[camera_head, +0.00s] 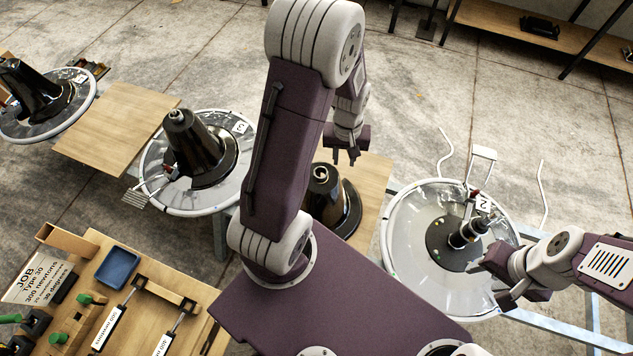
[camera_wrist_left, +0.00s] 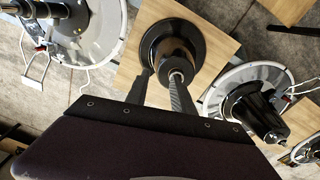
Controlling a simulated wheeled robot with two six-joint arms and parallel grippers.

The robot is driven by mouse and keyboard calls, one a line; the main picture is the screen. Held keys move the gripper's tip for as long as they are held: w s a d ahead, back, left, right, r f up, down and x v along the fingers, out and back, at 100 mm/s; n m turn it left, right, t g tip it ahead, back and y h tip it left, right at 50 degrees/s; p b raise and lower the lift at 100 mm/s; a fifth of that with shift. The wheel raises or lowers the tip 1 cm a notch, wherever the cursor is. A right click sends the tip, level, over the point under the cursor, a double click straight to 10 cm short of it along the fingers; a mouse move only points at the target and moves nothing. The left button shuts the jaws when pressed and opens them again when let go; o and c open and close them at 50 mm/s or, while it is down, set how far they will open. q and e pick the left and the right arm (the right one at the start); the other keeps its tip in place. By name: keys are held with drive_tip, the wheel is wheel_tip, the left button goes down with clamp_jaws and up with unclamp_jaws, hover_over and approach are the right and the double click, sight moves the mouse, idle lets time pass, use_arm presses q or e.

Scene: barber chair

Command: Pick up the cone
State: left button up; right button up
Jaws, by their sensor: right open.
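A glossy black cone (camera_head: 340,213) with a metal tip stands upright on a wooden board (camera_head: 377,185) behind my left arm, which hides part of it. In the left wrist view the cone (camera_wrist_left: 168,48) stands on its board, just beyond the fingers. My left gripper (camera_head: 344,157) is open and empty above the cone; in the left wrist view its two fingers (camera_wrist_left: 160,78) are apart, the right one overlapping the cone's tip. My right gripper (camera_head: 492,285) is open at the rim of the round dish numbered 2 (camera_head: 408,252), beside its dark hub.
Other black cones stand on the dish numbered 3 (camera_head: 160,195) and on a dish at far left (camera_head: 85,105). A bare board (camera_head: 118,125) lies between them. A workbench (camera_head: 215,270) with tools is at lower left. A shelf (camera_head: 490,15) stands behind.

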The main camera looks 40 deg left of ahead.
use_arm(q)
drive_tip(key=w+a+f+n, duration=0.3)
drive_tip(key=a+f, duration=0.2)
drive_tip(key=f, duration=0.1)
drive_tip(key=n+b, duration=0.2)
drive_tip(key=n, duration=0.3)
hover_over(316, 176)
wheel_tip(316, 176, down, 10)
drive_tip(key=shift+g, duration=0.3)
wheel_tip(316, 176, down, 9)
drive_tip(key=shift+w+p, duration=0.1)
drive_tip(key=shift+p, duration=0.85)
clamp_jaws()
use_arm(e)
drive_tip(key=shift+s+d+f, duration=0.35)
drive_tip(key=shift+s+f, duration=0.05)
